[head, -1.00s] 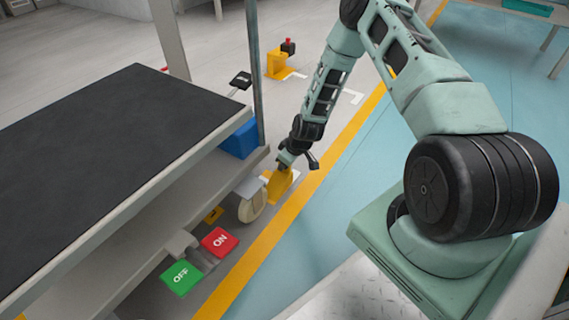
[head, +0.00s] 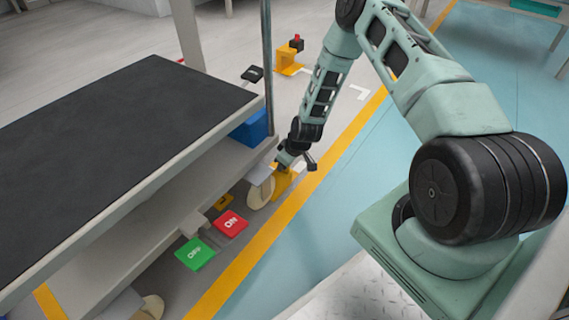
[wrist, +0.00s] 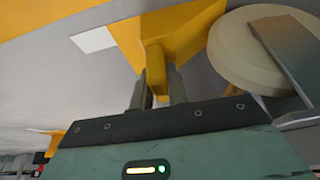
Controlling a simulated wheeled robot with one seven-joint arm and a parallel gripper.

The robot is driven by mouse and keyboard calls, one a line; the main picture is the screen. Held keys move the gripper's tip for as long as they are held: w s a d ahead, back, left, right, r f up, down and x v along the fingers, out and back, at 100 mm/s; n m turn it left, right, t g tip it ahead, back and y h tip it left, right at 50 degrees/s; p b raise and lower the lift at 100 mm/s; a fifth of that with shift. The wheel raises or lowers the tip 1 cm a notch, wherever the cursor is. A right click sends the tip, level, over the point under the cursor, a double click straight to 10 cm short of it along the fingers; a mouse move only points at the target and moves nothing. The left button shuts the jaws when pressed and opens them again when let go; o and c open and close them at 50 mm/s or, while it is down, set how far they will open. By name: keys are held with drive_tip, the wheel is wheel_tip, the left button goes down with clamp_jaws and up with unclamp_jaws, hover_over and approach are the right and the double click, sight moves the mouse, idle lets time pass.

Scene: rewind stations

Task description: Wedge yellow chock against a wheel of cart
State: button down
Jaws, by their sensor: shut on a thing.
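The yellow chock (head: 284,182) is at floor level beside the cream wheel (head: 261,193) at the far right corner of the cart (head: 205,172). My gripper (head: 284,166) reaches down to it from above. In the wrist view my gripper (wrist: 158,86) is shut on the raised yellow grip of the chock (wrist: 190,30). The wheel (wrist: 265,50) is just right of the chock there, with a grey metal bracket across it. Their edges meet or overlap in the picture; I cannot tell whether they touch. The chock's underside is hidden.
A yellow stand (head: 288,60) is farther back. The blue floor right of the yellow line (head: 250,250) is clear.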

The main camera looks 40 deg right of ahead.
drive_tip(key=c, duration=1.3)
unclamp_jaws()
drive_tip(key=p+v, duration=0.9)
drive_tip(key=v, duration=0.8)
drive_tip(key=shift+s+r+p, duration=0.1)
drive_tip(key=shift+r+p, duration=0.1)
drive_tip(key=shift+p, duration=0.2)
